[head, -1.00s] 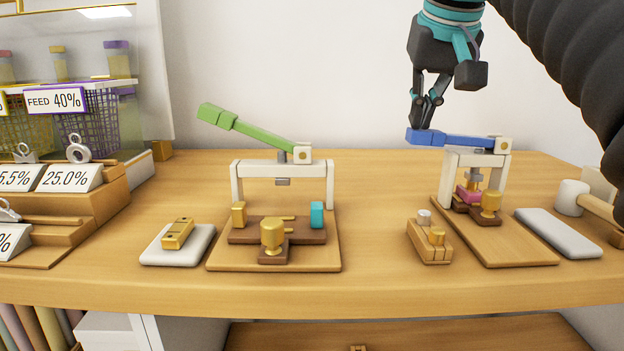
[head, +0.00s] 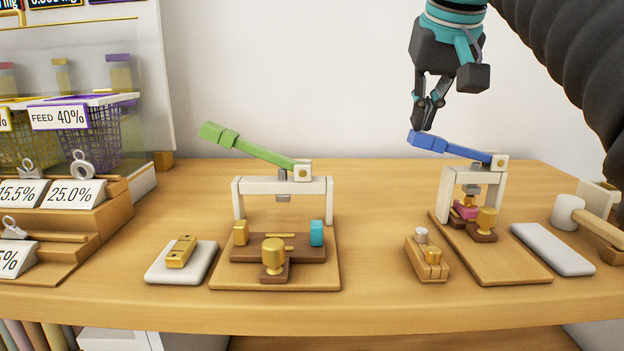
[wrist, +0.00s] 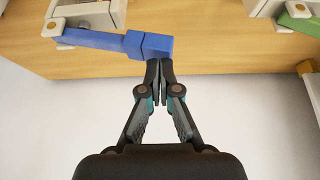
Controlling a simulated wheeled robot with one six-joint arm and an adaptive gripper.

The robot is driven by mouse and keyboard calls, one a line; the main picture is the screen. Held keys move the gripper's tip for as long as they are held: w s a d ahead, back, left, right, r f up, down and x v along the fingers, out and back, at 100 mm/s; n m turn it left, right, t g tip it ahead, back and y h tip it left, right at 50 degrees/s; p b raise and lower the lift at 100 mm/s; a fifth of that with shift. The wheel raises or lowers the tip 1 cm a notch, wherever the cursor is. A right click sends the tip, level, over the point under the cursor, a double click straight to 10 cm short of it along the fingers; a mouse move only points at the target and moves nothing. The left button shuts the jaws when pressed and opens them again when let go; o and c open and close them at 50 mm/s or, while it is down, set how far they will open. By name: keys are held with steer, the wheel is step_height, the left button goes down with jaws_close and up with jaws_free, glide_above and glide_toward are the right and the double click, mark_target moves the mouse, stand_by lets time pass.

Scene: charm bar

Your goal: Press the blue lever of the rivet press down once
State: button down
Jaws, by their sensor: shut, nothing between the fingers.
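The blue lever (head: 452,148) tops the white frame of the rivet press (head: 500,190) at the right. Its free end is tilted up to the left, above its pivot end. My gripper (head: 424,126) is shut and empty, with its fingertips right at the lever's free end. In the wrist view the blue lever (wrist: 115,42) lies across the top, and my fingertips (wrist: 159,66) are beside its thick end. I cannot tell whether they touch. Under the press's ram sit a pink piece (head: 465,210) and a gold cylinder (head: 487,218).
A second press with a green lever (head: 250,148) stands at the left. A small wooden block with pegs (head: 428,262), a grey pad (head: 552,248) and a mallet (head: 572,208) lie nearby. A display of baskets (head: 90,140) is at the far left.

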steer(key=shift+d+r+p, duration=0.15)
steer(key=shift+r+p, duration=1.25)
steer(key=shift+r, duration=0.1)
steer(key=shift+r+p, duration=0.6)
steer(key=shift+r, duration=0.8)
step_height(320, 180, up, 2)
steer(key=shift+r, duration=0.1)
